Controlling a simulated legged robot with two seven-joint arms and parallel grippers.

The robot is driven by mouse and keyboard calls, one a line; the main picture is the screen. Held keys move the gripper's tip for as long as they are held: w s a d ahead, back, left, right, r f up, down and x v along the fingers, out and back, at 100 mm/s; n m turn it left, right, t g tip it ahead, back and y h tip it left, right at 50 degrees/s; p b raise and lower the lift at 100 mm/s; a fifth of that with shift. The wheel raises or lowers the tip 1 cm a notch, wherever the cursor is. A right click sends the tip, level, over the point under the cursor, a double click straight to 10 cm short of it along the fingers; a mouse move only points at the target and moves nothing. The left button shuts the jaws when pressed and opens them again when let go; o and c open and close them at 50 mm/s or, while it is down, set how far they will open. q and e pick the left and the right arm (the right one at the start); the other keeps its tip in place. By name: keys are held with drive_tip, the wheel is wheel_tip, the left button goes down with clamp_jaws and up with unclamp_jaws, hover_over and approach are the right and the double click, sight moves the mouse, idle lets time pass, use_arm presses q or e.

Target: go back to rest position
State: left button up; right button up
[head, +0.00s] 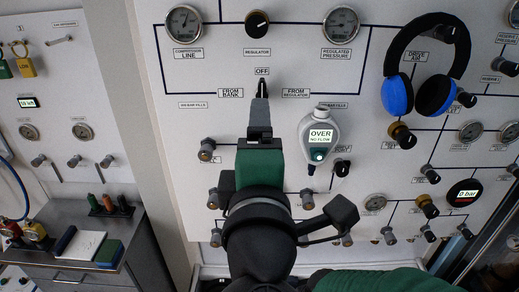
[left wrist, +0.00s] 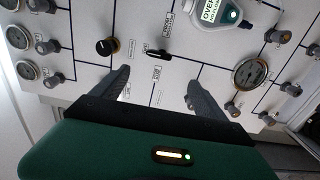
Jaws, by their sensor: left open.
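My left gripper (head: 260,118) reaches up the middle of the head view in front of the white fill panel (head: 225,60). Its grey fingers are spread and empty in the left wrist view (left wrist: 160,77). The black selector knob (head: 262,86) is just beyond the fingertips, below the OFF label. It also shows in the left wrist view (left wrist: 157,53), between the fingertip directions and apart from both fingers. In the head view the knob stands upright, pointing at OFF, with its lower part close to the fingers. My right gripper is not in view.
A grey handheld meter (head: 320,135) reading OVER hangs right of my gripper. Blue and black headphones (head: 425,65) hang at the upper right. Gauges and knobs (head: 257,25) cover the panel. A bench (head: 75,275) with tools stands at the lower left.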

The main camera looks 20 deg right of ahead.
use_arm(q)
drive_tip(key=shift+s+a, duration=0.15)
drive_tip(key=shift+s, duration=0.3)
drive_tip(key=shift+w+f, duration=0.1)
drive_tip(key=w+a+f+m+g, duration=0.2)
drive_tip(key=w+a+f+m, duration=0.15)
drive_tip(key=f, duration=0.45)
drive_tip(key=w+a+f+m+g, duration=0.1)
drive_tip(key=w+a+f+m, duration=0.25)
drive_tip(key=f, duration=0.45)
drive_tip(key=w+a+f+m+g, duration=0.2)
drive_tip(key=w+a+f+m, duration=0.15)
drive_tip(key=f, duration=0.45)
drive_tip(key=s+a+f+m+g+y, duration=0.2)
drive_tip(key=s+a+f+g, duration=0.3)
drive_tip(key=s+a+f, duration=0.3)
drive_tip(key=s+a+f+m+g+y, duration=0.2)
drive_tip(key=s+a+f, duration=0.6)
drive_tip(key=a+f, duration=0.4)
wheel_tip(320, 180, down, 4)
drive_tip(key=g+y, duration=0.1)
drive_tip(key=g, duration=0.1)
drive_tip(key=shift+s+g, duration=0.2)
drive_tip(key=shift+g, duration=0.2)
drive_tip(key=shift+r, duration=0.15)
